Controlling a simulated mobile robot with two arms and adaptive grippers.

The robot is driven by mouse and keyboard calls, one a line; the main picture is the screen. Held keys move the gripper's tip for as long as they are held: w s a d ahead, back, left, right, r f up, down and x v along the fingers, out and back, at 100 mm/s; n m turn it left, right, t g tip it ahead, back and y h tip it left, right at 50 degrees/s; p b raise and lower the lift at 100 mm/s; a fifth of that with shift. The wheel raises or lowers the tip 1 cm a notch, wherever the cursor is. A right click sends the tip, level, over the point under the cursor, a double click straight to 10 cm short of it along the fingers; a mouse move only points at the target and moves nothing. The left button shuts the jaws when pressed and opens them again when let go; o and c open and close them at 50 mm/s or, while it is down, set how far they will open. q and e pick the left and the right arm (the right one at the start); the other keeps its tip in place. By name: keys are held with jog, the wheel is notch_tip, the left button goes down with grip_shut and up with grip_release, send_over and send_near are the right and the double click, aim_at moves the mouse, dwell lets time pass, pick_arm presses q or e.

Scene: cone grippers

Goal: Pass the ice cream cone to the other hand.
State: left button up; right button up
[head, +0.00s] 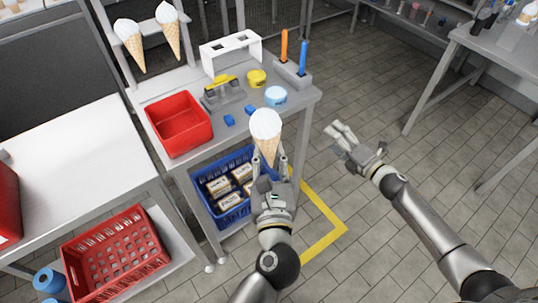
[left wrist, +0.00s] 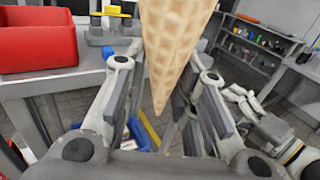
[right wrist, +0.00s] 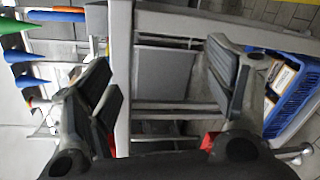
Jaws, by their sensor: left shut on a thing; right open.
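The ice cream cone (head: 266,136) has a white top and a tan waffle cone. My left gripper (head: 270,168) is shut on its lower part and holds it upright, in front of the table's front edge. In the left wrist view the waffle cone (left wrist: 172,45) stands between the two fingers, point down. My right gripper (head: 347,138) is open and empty, to the right of the cone and apart from it. In the right wrist view its fingers (right wrist: 160,85) are spread with nothing between them; the cone is not clearly seen there.
The grey table (head: 180,88) holds a red bin (head: 178,124), a white holder (head: 231,50), blue and yellow tubs and small blue blocks. A blue crate (head: 228,187) with boxes sits below. Two more cones (head: 130,45) stand at the back left.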

jog(key=s+d+f+m+g+h, duration=0.1)
jog(key=s+f+m+g+h, duration=0.1)
jog(key=s+f+m, duration=0.6)
jog(key=s+d+f+m+g+h, duration=0.2)
jog(key=s+f, duration=0.3)
jog(key=f, duration=0.7)
jog(key=s+d+f+m+g+h, duration=0.1)
jog(key=s+f+m+g+h, duration=0.15)
jog(key=s+f+m, duration=0.6)
jog(key=s+a+f+m+g, duration=0.2)
jog(key=s+f, duration=0.3)
jog(key=s, duration=0.6)
jog(key=s+a+f+m+g, duration=0.2)
jog(key=s+f, duration=0.3)
jog(key=s, duration=0.5)
jog(key=s+a+f+m+g, duration=0.2)
jog(key=s+f, duration=0.4)
jog(key=s, duration=0.5)
jog(key=shift+s+a+g+h, duration=0.3)
jog(key=shift+g+h, duration=0.05)
jog(key=shift+g, duration=0.4)
